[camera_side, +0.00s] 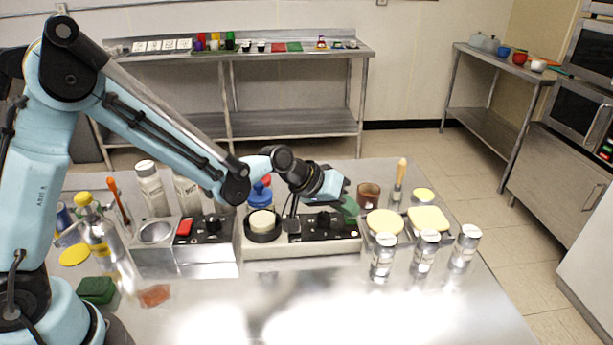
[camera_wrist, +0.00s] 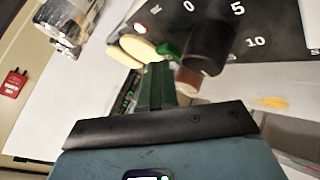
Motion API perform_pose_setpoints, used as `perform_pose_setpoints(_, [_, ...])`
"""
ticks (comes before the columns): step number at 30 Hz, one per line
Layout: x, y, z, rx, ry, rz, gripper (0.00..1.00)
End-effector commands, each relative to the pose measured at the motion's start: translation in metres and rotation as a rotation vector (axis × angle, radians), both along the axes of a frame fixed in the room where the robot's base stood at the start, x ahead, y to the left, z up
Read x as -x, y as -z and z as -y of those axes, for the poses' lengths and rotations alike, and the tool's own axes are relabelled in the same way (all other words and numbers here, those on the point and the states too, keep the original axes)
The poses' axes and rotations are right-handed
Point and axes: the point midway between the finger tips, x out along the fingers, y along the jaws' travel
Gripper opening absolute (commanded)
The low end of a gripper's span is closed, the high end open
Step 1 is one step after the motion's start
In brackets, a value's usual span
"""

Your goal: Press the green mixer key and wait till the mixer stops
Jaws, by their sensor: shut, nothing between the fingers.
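The mixer (camera_side: 302,248) stands mid-bench in the side view, with a white round piece (camera_side: 262,221) in a black ring and a black control panel. A black knob (camera_side: 323,219) sits on the panel; in the wrist view the knob (camera_wrist: 210,45) stands beside dial marks 0, 5 and 10. The green key (camera_wrist: 168,49) shows partly there at the panel's edge. My gripper (camera_side: 350,208) is shut and empty, over the panel's right end. Its dark green fingers (camera_wrist: 156,75) point toward the key; I cannot tell whether they touch it. In the side view they hide the key.
A unit with a red key (camera_side: 184,228) stands left of the mixer. Right of it are a brown cup (camera_side: 369,195), yellow pads (camera_side: 428,219) and several lidded jars (camera_side: 426,250). A squeeze bottle (camera_side: 98,238) and a green sponge (camera_side: 96,290) are at left.

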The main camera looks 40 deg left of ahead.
Motion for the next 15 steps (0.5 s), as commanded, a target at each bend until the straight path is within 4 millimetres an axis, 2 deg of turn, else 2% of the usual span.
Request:
perform_pose_setpoints(8, [0.000, -0.002, 0.000, 0.000, 0.001, -0.001, 0.00])
perform_pose_setpoints(15, [0.000, -0.013, 0.000, 0.000, 0.001, -0.001, 0.00])
